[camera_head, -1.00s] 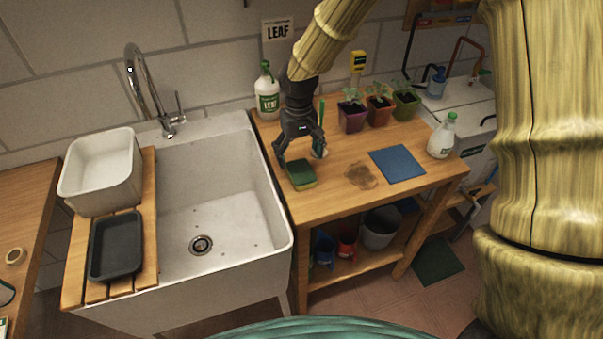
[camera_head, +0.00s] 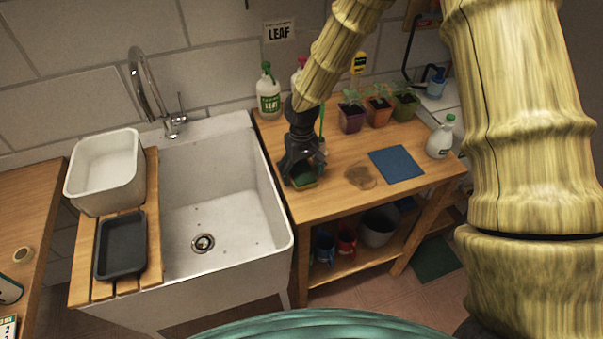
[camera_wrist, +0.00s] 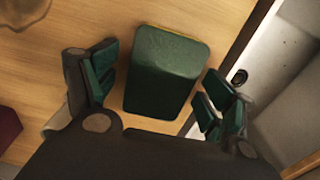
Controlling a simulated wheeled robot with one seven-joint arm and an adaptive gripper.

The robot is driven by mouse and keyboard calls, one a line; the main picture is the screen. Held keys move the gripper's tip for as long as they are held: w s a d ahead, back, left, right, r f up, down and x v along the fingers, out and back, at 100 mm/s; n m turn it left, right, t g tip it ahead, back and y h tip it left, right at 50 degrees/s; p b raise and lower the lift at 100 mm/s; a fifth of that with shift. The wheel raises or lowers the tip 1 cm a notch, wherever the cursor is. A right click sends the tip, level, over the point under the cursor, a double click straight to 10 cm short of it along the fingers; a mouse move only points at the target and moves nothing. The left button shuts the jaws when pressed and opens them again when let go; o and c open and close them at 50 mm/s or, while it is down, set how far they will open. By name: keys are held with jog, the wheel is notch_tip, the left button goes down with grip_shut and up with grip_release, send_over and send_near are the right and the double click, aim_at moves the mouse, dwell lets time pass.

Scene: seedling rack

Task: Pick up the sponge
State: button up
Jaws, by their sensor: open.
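The sponge (camera_head: 303,181), green on top with a yellow layer beneath, lies on the wooden bench near its left edge, beside the sink. In the wrist view the sponge (camera_wrist: 163,75) lies between the two finger pads with a gap on each side. My gripper (camera_head: 302,176) is open above the sponge and pointing down; its fingers partly hide the sponge in the head view. In the wrist view my gripper (camera_wrist: 155,92) has its green-padded fingers spread to either side of it.
A white sink (camera_head: 180,276) adjoins the bench (camera_head: 330,205) on the left. Several potted seedlings (camera_head: 351,116) and a spray bottle (camera_head: 268,97) stand behind the gripper.

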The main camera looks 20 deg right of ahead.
aim_at(302, 171)
jog(key=c, duration=0.8)
jog(key=shift+o, duration=0.2)
jog(key=shift+r, duration=0.15)
jog(key=shift+r+b, duration=0.4)
jog(key=shift+r, duration=0.15)
jog(key=shift+r+b, duration=0.35)
jog(key=shift+r, duration=0.55)
jog(key=s+a+r+b, duration=0.1)
jog(key=s+a+b, duration=0.3)
jog(key=s+a, duration=0.6)
jog(key=shift+s+a+r, duration=0.15)
jog(key=shift+a+r, duration=0.25)
jog(key=shift+a, duration=0.75)
jog(key=shift+o, duration=0.3)
